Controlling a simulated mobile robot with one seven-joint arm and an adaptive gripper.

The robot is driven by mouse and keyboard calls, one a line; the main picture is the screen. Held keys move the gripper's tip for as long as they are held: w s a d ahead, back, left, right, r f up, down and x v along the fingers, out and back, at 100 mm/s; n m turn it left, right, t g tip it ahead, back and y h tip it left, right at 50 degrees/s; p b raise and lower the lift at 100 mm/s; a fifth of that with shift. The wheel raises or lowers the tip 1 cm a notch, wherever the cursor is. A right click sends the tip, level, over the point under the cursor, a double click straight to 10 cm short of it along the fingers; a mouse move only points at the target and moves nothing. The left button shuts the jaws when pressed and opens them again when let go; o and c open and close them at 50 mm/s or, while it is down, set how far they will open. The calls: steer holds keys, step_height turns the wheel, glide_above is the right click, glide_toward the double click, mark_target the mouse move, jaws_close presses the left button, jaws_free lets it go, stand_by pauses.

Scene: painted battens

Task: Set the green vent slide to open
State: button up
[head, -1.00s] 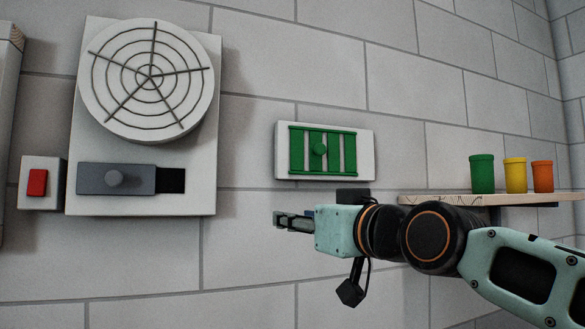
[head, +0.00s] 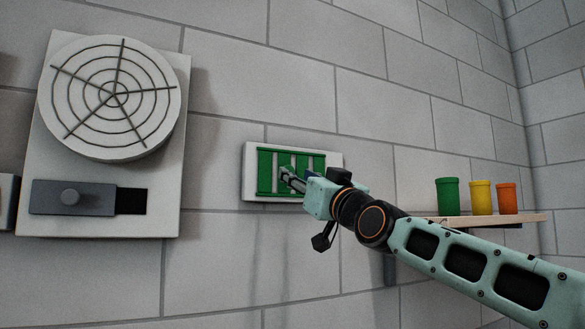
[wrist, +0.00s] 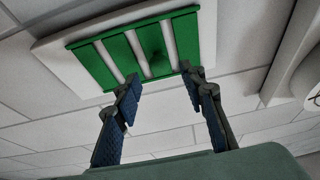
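The green vent slide (head: 265,172) is a set of upright green slats in a green frame on a white wall plate (head: 249,174). Pale gaps show between the slats. In the wrist view the green vent (wrist: 120,58) fills the upper middle, with its round green knob (wrist: 152,40) near the centre. My gripper (head: 287,177) is in front of the vent and hides the knob in the head view. In the wrist view my gripper (wrist: 162,84) has its two fingers apart with nothing between them. The fingertips are near the vent's lower edge, apart from the knob.
Left of the vent is a panel with a round fan grille (head: 113,92) and a grey slide (head: 72,197) with a knob. A wooden shelf (head: 525,217) at right holds green (head: 447,194), yellow (head: 481,198) and orange (head: 506,199) cups. Bare wall surrounds the vent.

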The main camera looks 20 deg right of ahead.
mark_target(296, 173)
steer(key=shift+p+x, duration=0.55)
steer(key=shift+x, duration=1.3)
jaws_close()
